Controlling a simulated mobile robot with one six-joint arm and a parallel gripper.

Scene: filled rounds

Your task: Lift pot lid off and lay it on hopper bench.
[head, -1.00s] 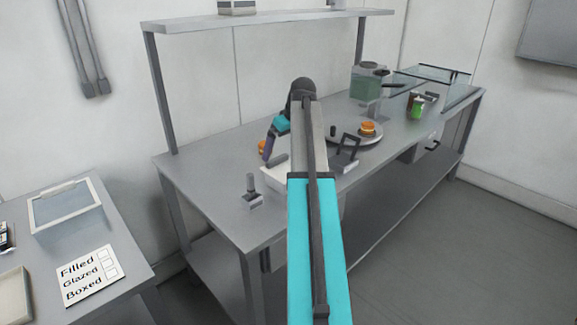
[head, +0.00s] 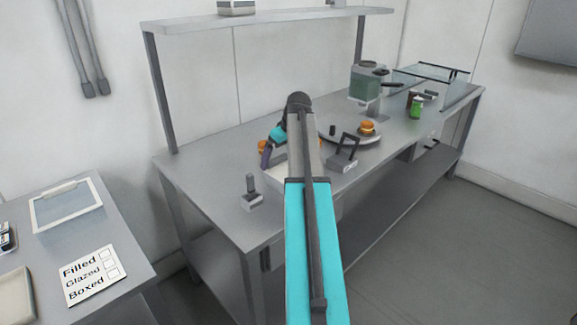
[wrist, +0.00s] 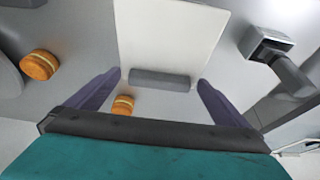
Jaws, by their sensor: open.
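My gripper (wrist: 160,80) is open, its purple fingers spread on either side of a grey bar (wrist: 162,74) at the edge of a white flat panel (wrist: 170,35). The bar sits between the fingertips with gaps at both ends. In the head view my gripper (head: 265,157) is low over the bench (head: 215,185), beside the white panel (head: 273,178). I cannot tell for certain whether this panel with its bar is the pot lid.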

